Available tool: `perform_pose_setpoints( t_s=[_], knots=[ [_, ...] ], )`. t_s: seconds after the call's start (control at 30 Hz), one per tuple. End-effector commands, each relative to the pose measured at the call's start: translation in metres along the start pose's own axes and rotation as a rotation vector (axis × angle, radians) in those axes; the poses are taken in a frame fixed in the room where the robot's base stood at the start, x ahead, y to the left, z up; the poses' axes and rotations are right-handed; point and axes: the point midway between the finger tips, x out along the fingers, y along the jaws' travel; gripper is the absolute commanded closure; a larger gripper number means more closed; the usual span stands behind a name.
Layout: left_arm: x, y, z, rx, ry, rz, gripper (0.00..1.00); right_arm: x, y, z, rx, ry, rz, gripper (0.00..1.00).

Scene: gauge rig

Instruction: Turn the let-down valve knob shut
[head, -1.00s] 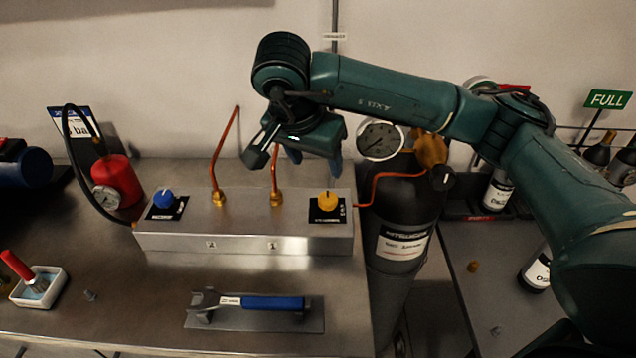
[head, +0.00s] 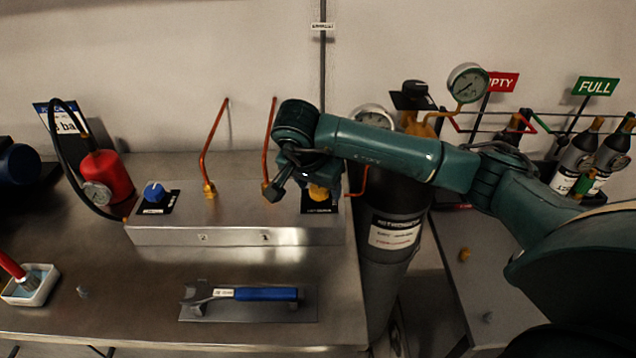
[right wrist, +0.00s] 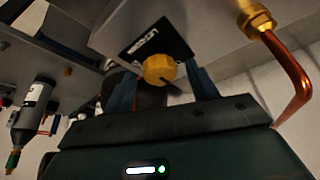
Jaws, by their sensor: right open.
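A yellow knob (head: 318,193) with a dark label plate sits on the right end of the metal box. A blue knob (head: 154,191) with a dark plate sits on its left end. I cannot surely read either label. My right gripper (head: 312,184) is over the yellow knob and partly hides it in the head view. In the right wrist view, the yellow knob (right wrist: 158,68) lies between the two blue fingers of the open right gripper (right wrist: 162,82), with gaps on both sides. I cannot tell whether the fingertips reach down beside it. My left gripper is not in view.
Copper pipes (head: 208,150) rise from the metal box (head: 235,237), one close to my right gripper. A grey cylinder (head: 388,265) with a gauge stands right of the bench. A blue-handled tool (head: 265,294) lies in front of the box. A red canister (head: 108,177) stands left.

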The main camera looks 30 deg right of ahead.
Motion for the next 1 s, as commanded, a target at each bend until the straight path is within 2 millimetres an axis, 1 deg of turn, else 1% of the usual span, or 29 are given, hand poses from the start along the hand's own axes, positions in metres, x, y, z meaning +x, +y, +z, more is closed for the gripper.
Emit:
perform_pose_setpoints(
  t_s=[0.1,0.63,0.67,0.87,1.0],
  knots=[
    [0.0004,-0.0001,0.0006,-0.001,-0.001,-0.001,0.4,0.0,0.0001,-0.0001,0.0,0.0,0.0,0.42],
    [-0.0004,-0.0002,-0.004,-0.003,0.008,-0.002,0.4,-0.0004,0.0002,-0.0001,0.001,0.0,0.001,0.86],
    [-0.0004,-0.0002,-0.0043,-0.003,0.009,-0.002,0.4,-0.0004,0.0002,-0.0001,0.001,0.0,0.001,0.87],
    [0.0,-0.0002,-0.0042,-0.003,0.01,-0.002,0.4,-0.0002,-0.0001,-0.0002,0.015,0.0,0.007,0.87],
    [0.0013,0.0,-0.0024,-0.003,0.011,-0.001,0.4,0.0005,-0.0003,-0.0003,0.055,0.001,0.025,0.87]
  ],
)
